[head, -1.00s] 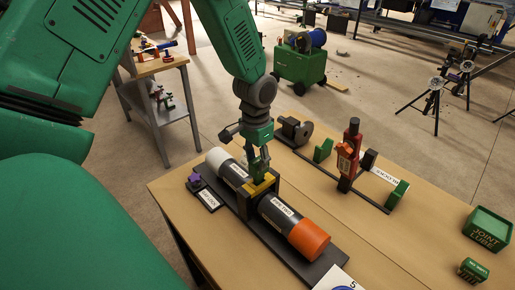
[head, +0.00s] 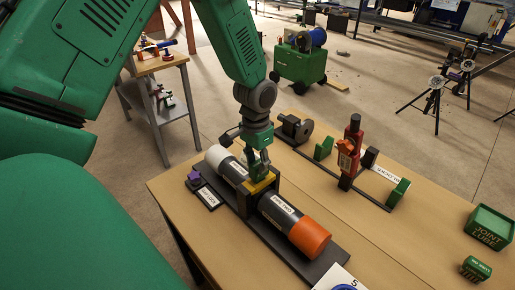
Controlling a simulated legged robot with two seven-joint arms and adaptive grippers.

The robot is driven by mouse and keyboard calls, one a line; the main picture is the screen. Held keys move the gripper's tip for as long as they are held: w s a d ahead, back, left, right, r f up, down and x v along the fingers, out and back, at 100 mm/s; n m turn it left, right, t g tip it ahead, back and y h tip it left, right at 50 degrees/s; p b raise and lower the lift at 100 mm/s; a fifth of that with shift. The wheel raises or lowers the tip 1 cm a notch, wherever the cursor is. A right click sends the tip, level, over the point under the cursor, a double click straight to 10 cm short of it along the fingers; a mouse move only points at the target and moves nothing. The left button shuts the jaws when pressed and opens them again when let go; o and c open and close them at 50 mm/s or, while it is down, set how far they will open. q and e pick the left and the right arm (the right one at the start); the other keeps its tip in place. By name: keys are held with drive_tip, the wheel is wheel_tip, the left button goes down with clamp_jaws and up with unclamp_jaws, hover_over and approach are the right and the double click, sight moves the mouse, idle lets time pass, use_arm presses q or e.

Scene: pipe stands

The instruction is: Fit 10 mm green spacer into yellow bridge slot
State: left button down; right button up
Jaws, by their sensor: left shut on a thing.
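The yellow bridge (head: 263,184) spans the dark pipe near its middle, on a dark block. The pipe has a white end (head: 216,156) and an orange end (head: 309,236) and lies on a dark base plate. My left gripper (head: 259,168) points down directly over the bridge, its fingertips at or just above the yellow top. It is shut on a small green piece, which I take for the green spacer; green fingers and spacer blend together. I cannot tell whether the spacer is inside the slot. My right gripper is not in view.
A purple part (head: 194,179) and a label plate sit beside the pipe's white end. A red tool (head: 350,152) and green brackets stand on a rail behind. Green Joint Lube boxes (head: 488,228) are at the right. The table between is clear.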

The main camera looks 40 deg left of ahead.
use_arm(q)
drive_tip(key=shift+f+b, duration=0.3)
drive_tip(key=shift+f, duration=0.4)
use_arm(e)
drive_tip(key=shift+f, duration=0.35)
use_arm(q)
drive_tip(key=c, duration=1.1)
unclamp_jaws()
drive_tip(key=shift+r, duration=0.1)
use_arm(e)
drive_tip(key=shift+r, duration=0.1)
use_arm(q)
wheel_tip(320, 180, up, 5)
drive_tip(key=p, duration=0.5)
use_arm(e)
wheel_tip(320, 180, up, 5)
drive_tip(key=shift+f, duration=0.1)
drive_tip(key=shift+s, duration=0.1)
